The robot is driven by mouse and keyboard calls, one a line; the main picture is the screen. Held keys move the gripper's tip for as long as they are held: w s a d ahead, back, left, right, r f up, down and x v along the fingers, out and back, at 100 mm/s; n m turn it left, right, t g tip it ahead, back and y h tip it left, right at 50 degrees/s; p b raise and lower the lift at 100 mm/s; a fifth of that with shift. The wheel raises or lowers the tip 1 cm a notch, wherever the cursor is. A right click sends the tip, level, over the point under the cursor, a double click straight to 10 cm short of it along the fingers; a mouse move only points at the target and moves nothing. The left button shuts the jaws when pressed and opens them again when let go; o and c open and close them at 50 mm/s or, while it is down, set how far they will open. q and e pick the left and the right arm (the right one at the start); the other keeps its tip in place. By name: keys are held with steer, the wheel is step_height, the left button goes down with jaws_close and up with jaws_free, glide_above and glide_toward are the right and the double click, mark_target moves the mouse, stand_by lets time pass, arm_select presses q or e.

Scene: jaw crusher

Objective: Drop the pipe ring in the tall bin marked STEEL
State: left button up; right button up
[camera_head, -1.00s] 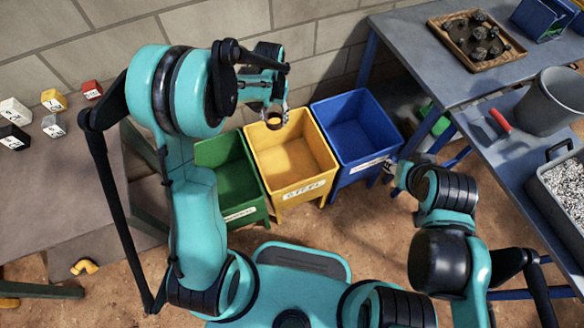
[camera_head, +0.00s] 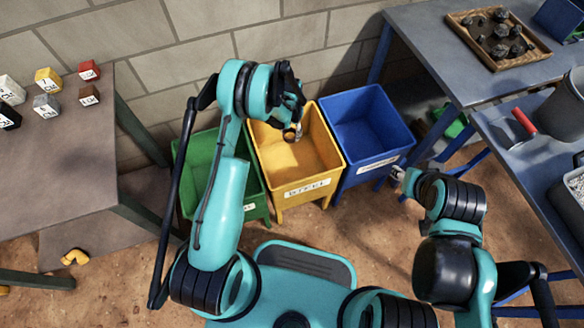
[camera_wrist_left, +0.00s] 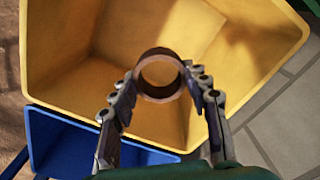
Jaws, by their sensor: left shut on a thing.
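The pipe ring (camera_wrist_left: 158,95) is a short brown metal ring. My left gripper (camera_wrist_left: 166,88) is shut on it, one finger on each side, in the left wrist view. In the head view my left gripper (camera_head: 293,130) holds it over the mouth of the yellow bin (camera_head: 285,187). The yellow bin stands between a green bin (camera_head: 252,205) and a blue bin (camera_head: 350,178). Each has a white label on its front, too small to read surely. My right gripper (camera_head: 398,175) is near the blue bin's front right corner; its jaws are too small to judge.
A brown table (camera_head: 75,150) with several small labelled cubes is at left. A blue-grey bench (camera_head: 440,55) with a wooden tray (camera_head: 480,62) of dark lumps is at right. A block wall (camera_head: 200,60) is behind the bins. A yellow pipe elbow (camera_head: 75,257) lies at lower left.

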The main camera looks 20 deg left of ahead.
arm_select(q)
steer(key=shift+f+b, duration=0.4)
steer(key=shift+f, duration=0.85)
steer(key=o, duration=1.5)
steer(key=shift+r, duration=0.1)
step_height(320, 180, up, 12)
steer(key=shift+f, duration=0.1)
